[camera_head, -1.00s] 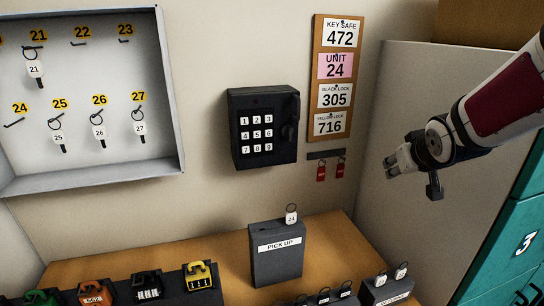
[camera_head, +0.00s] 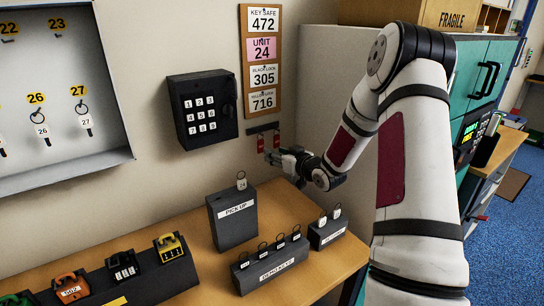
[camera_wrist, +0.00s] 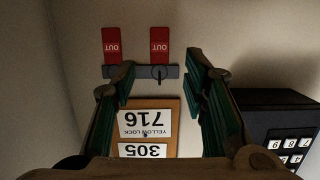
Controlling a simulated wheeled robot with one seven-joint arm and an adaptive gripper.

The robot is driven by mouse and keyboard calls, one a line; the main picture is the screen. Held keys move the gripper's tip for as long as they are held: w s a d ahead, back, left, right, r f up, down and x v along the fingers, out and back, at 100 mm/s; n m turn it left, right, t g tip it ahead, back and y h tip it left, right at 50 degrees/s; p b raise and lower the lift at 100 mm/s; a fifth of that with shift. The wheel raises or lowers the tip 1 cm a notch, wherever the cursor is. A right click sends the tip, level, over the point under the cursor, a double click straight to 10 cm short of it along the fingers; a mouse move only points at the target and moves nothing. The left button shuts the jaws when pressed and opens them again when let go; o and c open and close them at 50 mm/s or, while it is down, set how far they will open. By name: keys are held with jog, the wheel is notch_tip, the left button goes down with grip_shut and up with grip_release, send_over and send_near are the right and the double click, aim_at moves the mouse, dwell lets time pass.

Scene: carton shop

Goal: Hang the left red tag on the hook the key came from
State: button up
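Two red tags hang from a small dark rail (camera_head: 263,128) below the sign board. The left red tag (camera_head: 261,143) appears in the wrist view, which is upside down, as the right-hand tag (camera_wrist: 160,42). The other red tag (camera_head: 276,139) hangs beside it. My gripper (camera_head: 274,156) is at the tags, and its fingers (camera_wrist: 163,88) are open. In the wrist view the left tag's ring lines up between the fingers; contact cannot be told. The key cabinet (camera_head: 128,157) shows hooks 22, 23, 26 and 27; hook 24 is outside the current views. Key 24 (camera_head: 241,182) stands at the pick-up box.
The keypad safe (camera_head: 203,108) is on the wall left of the tags. The pick-up box (camera_head: 232,222), demo keys box (camera_head: 272,268) and a row of padlocks (camera_head: 122,268) stand on the wooden counter (camera_head: 200,280). A large pale cabinet side (camera_head: 325,75) is close on the right.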

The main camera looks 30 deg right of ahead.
aim_at(261, 145)
jog(key=shift+w+a+f+b, duration=0.1)
jog(key=shift+w+f+b, duration=0.2)
jog(key=shift+w+b, duration=0.9)
jog(key=shift+w+f+b, duration=0.35)
jog(key=shift+w+b, duration=0.2)
jog(key=shift+w, duration=1.35)
jog(key=shift+w+a+f+b, duration=0.1)
jog(key=shift+w+f+b, duration=0.2)
jog(key=shift+w+b, duration=0.9)
jog(key=shift+w+p, duration=0.35)
jog(key=shift+p, duration=0.15)
jog(key=c, duration=0.8)
jog(key=shift+s+r, duration=0.1)
jog(key=shift+r, duration=0.1)
jog(key=shift+s+r+p, duration=0.1)
jog(key=shift+r+p, duration=0.2)
jog(key=shift+p, duration=0.15)
jog(key=shift+s+d+p, duration=0.2)
jog(key=shift+s+p, duration=2.35)
jog(key=shift+s, duration=1.75)
